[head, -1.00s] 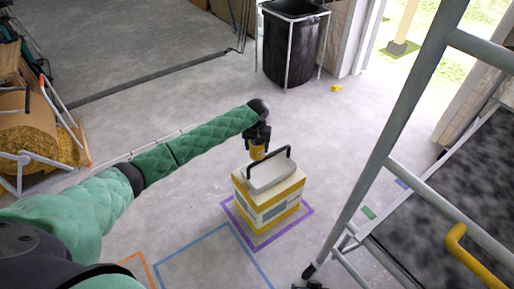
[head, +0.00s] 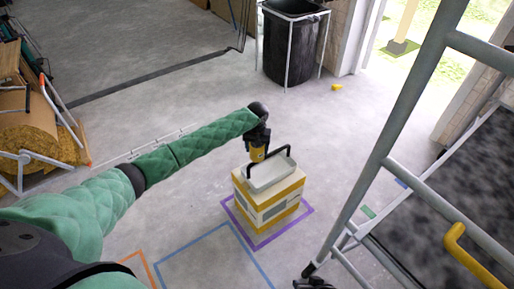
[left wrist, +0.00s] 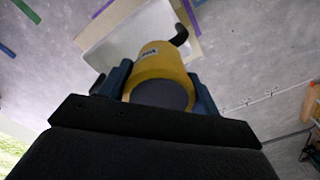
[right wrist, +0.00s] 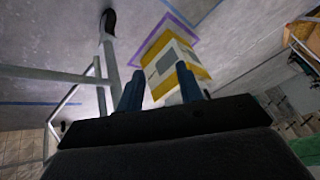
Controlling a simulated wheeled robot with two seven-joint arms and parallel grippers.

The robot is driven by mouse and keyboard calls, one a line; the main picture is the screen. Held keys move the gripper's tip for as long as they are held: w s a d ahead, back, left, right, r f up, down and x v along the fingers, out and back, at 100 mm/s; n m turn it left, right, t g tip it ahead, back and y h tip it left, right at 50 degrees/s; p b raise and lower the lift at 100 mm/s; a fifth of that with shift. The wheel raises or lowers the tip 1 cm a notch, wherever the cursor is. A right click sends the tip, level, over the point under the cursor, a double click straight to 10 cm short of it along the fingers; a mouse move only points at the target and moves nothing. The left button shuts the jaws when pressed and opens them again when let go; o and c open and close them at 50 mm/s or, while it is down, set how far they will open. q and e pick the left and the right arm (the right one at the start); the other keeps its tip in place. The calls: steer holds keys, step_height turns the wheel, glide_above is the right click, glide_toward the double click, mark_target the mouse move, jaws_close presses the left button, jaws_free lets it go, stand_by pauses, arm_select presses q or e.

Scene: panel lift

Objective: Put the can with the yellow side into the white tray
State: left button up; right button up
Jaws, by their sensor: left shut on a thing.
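The can with the yellow side (head: 257,155) is held in my left gripper (head: 257,143), which is shut on it. In the left wrist view the can (left wrist: 160,68) sits between the two blue fingers, with its dark grey end facing the camera. The white tray (head: 271,177) with a black handle rests on a stack of yellow and white boxes. The can is at the tray's far left edge in the head view; I cannot tell whether it touches. In the right wrist view my right gripper (right wrist: 160,88) has its fingers apart with nothing between them.
The yellow and white boxes (head: 268,204) stand inside a purple floor square (head: 233,222). A grey metal frame (head: 385,150) with a yellow handle stands at right. A black bin (head: 291,48) is at the back. Concrete floor around the boxes is mostly clear.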

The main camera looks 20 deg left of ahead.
steer(key=shift+r, duration=0.3)
arm_select(q)
steer(key=shift+f, duration=0.25)
arm_select(e)
steer(key=shift+s+r, duration=0.3)
steer(key=shift+r, duration=0.05)
arm_select(q)
steer(key=o, duration=1.1)
steer(key=shift+o, duration=0.2)
arm_select(e)
steer(key=shift+w+r, duration=0.1)
steer(key=shift+r, duration=0.05)
